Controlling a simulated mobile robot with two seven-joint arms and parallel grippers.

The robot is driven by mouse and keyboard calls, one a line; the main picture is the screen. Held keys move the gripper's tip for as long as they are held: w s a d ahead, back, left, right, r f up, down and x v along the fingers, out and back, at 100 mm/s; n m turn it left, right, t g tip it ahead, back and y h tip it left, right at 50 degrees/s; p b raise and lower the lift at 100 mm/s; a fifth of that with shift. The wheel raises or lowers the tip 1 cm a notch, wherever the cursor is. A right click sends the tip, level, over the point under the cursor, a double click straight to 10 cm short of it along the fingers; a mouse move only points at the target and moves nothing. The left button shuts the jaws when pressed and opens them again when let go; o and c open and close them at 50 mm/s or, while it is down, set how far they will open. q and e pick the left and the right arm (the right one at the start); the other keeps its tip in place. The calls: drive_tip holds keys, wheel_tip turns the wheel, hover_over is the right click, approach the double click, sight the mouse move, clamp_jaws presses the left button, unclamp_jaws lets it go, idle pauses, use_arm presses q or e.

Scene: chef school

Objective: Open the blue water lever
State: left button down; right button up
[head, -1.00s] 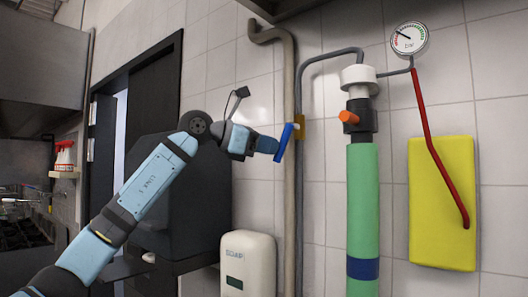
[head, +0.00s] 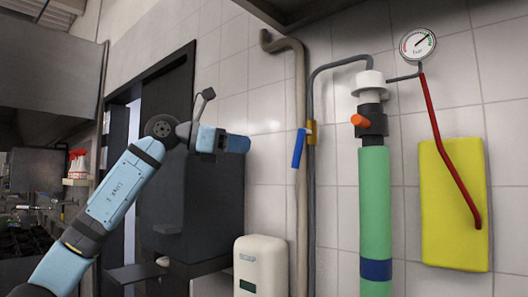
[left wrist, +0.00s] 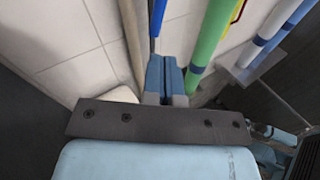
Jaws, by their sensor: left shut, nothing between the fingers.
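The blue water lever (head: 299,148) hangs down from a brass-coloured valve (head: 311,132) on the thin grey pipe, almost in line with the pipe and only slightly tilted. My left gripper (head: 248,144) is to the left of the lever at about the same height, with a clear gap between them. Its fingers are shut and hold nothing. In the left wrist view the shut fingers (left wrist: 166,78) point at the wall, and the lever (left wrist: 157,18) shows as a blue strip just beyond them.
A green pipe (head: 374,205) with an orange knob (head: 361,121) stands right of the lever. A gauge (head: 417,44), a red bar (head: 444,145) and a yellow panel (head: 453,205) are further right. A soap dispenser (head: 260,266) and a dark cabinet (head: 190,200) lie below my left arm.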

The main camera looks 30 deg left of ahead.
use_arm(q)
drive_tip(key=v, duration=0.3)
drive_tip(key=shift+s+a, duration=0.2)
use_arm(e)
drive_tip(key=shift+w+r, duration=0.2)
drive_tip(key=shift+w, duration=0.2)
use_arm(q)
drive_tip(key=shift+w, duration=0.1)
use_arm(e)
drive_tip(key=shift+s+f, duration=0.2)
drive_tip(key=shift+f, duration=0.1)
